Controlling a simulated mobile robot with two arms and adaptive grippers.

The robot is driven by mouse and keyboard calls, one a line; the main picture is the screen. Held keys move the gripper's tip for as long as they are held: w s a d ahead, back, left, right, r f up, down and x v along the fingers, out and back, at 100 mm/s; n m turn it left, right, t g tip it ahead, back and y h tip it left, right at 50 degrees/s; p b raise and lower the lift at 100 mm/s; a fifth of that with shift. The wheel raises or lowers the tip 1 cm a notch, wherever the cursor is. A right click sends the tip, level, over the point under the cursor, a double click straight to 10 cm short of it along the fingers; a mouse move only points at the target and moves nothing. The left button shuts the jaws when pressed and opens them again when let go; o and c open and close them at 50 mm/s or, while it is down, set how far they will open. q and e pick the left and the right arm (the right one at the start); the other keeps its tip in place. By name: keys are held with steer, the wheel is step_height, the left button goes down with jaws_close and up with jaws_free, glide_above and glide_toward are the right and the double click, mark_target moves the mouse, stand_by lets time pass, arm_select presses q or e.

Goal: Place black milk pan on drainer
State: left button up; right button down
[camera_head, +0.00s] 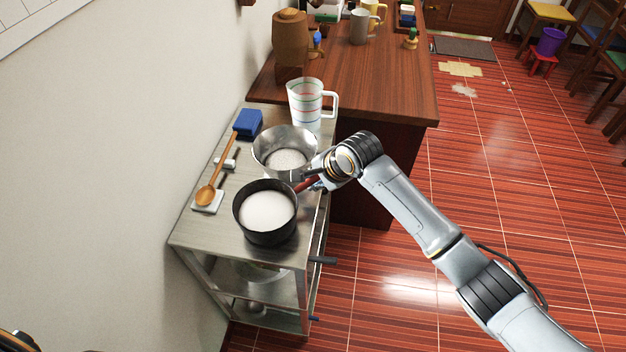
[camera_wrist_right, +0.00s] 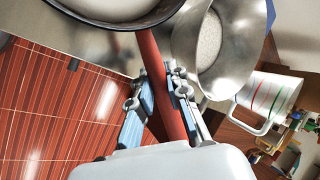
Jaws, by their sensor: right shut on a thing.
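The black milk pan (camera_head: 244,222), upright with white milk inside, is over the near part of a metal stand's top in the head view. I cannot tell whether it rests there or hangs just above. My right gripper (camera_head: 312,183) is shut on its red-brown handle. In the right wrist view, the fingers (camera_wrist_right: 158,88) flank the handle (camera_wrist_right: 152,62), and the pan's dark rim (camera_wrist_right: 165,10) shows at the top. No drainer is clearly recognisable. My left gripper is out of view.
Close behind the pan is a metal bowl (camera_head: 268,142) with white contents, then a striped measuring jug (camera_head: 305,103). A wooden spoon (camera_head: 217,170) and a blue block (camera_head: 248,122) lie along the wall side. A wooden counter (camera_head: 370,75) adjoins the metal stand (camera_head: 200,238).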

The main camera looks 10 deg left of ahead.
steer(key=shift+w+f, duration=0.1)
steer(key=shift+f, duration=0.3)
steer(key=shift+a, duration=0.1)
steer(key=c, duration=1.3)
jaws_free()
steer(key=shift+f, duration=0.15)
